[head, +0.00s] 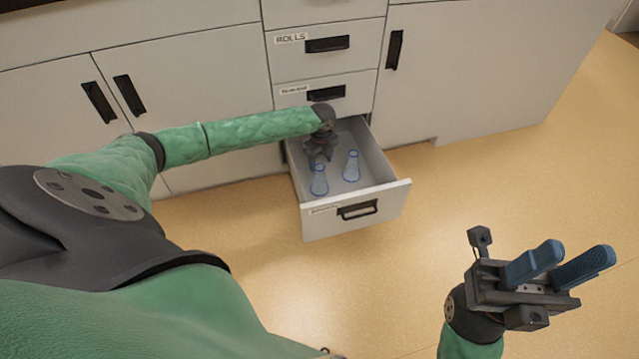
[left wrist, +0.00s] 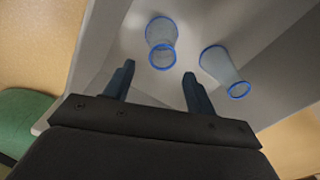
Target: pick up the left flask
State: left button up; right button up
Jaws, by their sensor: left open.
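The left flask (head: 319,181) is clear with blue rims and stands in the open drawer (head: 398,191), nearer its front. The right flask (head: 351,167) is like it and stands further back, to the right. My left gripper (head: 316,158) is open and empty, down in the drawer just behind the left flask. In the left wrist view, what appears to be the left flask (left wrist: 161,42) lies beyond and between the open fingertips (left wrist: 159,70), apart from them. The other flask (left wrist: 224,71) is to the right of the fingers. My right gripper (head: 579,252) is open and empty over the floor.
The drawer walls surround the flasks and my left gripper. A closed drawer (head: 352,92) is just above the open one, with another labelled ROLLS (head: 345,61) over it. Cabinet doors (head: 205,85) flank them. The floor (head: 480,190) right of the drawer is clear.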

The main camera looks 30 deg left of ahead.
aim_at(320, 168)
pick_arm(q)
jog(key=shift+w+a+f+b, duration=0.15)
jog(key=shift+f+b, duration=0.4)
jog(key=shift+f, duration=0.75)
jog(key=shift+w+a+f+b, duration=0.1)
jog(key=shift+a+f+b, duration=0.3)
jog(key=shift+f, duration=0.9)
jog(key=shift+d, duration=0.15)
grip_shut()
